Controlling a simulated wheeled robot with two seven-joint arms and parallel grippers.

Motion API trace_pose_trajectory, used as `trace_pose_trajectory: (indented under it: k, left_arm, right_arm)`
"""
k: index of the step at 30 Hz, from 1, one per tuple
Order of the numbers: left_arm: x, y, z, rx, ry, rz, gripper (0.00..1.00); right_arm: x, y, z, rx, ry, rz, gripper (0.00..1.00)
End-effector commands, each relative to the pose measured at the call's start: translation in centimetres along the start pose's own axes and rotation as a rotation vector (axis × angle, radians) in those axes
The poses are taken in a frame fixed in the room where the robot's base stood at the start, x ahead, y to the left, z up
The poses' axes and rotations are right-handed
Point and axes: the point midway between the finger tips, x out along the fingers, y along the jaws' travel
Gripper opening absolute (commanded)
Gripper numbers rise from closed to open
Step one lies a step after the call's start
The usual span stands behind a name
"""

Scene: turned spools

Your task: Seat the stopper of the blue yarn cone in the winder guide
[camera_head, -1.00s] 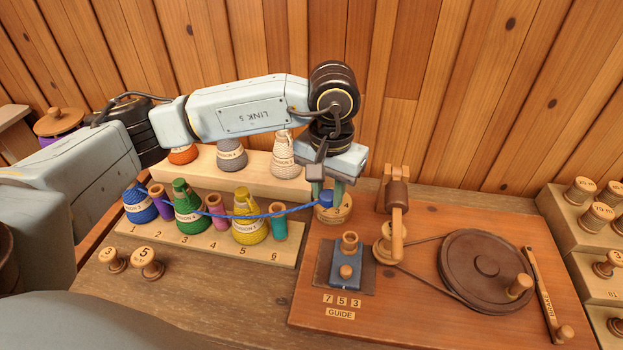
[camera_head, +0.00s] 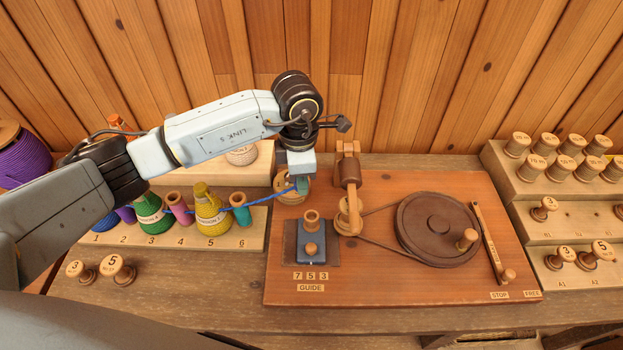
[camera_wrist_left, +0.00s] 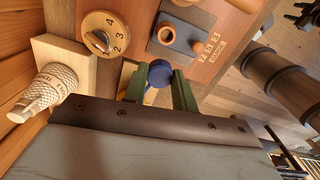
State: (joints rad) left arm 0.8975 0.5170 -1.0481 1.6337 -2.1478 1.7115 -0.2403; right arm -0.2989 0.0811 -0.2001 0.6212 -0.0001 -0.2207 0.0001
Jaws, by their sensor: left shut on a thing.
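My left gripper (camera_head: 301,185) is shut on the round blue stopper (camera_wrist_left: 161,75), which sits between its green fingers in the left wrist view. In the head view the gripper hangs above the board, behind the guide and in front of a round dial. A blue strand (camera_head: 262,198) runs left from the gripper behind the other cones. The blue yarn cone (camera_head: 103,223) stands at slot 1, mostly hidden by my arm. The winder guide (camera_head: 311,238) is a blue block with a wooden ring and a peg; it also shows in the left wrist view (camera_wrist_left: 177,41). The stopper is apart from it.
The numbered dial (camera_wrist_left: 103,35) is beside the gripper. The yellow cone (camera_head: 212,213) and teal spool (camera_head: 240,211) stand left, near the strand. A wooden crank arm (camera_head: 350,190) and dark wheel (camera_head: 438,229) are right of the guide. Stepped spool racks (camera_head: 520,180) fill the far right.

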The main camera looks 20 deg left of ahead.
Motion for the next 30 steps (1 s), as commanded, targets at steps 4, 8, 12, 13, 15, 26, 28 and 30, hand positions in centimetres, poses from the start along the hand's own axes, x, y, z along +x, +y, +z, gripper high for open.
trace_pose_trajectory:
  k: [4,8,12,13,15,26,28,30]
  left_arm:
    - [0.7,-0.3,0.9,-0.351,0.004,-0.005,0.06]
    - [1.5,-0.5,1.4,-0.612,0.01,-0.006,0.06]
    - [2.0,-0.7,1.8,-0.802,0.015,-0.005,0.06]
    - [2.1,-0.8,1.9,-0.83,0.017,-0.005,0.06]
    - [2.3,-0.8,1.9,-0.878,0.018,-0.004,0.06]
    - [4.3,-0.9,1.9,-0.91,0.019,-0.003,0.06]
    - [5.0,-0.9,1.9,-0.909,0.019,-0.004,0.06]
    - [5.7,-0.9,1.9,-0.909,0.019,-0.005,0.06]
  right_arm:
    - [-1.1,0.1,-0.2,0.0,0.001,0.0,0.36]
    - [-1.7,0.1,-0.2,0.0,0.001,0.001,0.36]
    - [-2.1,0.1,-0.2,0.001,0.001,0.001,0.36]
    - [-2.1,0.1,-0.2,0.001,0.001,0.0,0.36]
    - [-2.2,0.1,-0.2,0.001,0.001,0.0,0.36]
    - [-0.8,0.0,-0.1,0.001,0.0,0.0,0.36]
    - [-0.2,0.0,0.0,0.001,0.0,0.0,0.36]
    - [0.4,0.0,0.1,0.001,0.0,0.0,0.36]
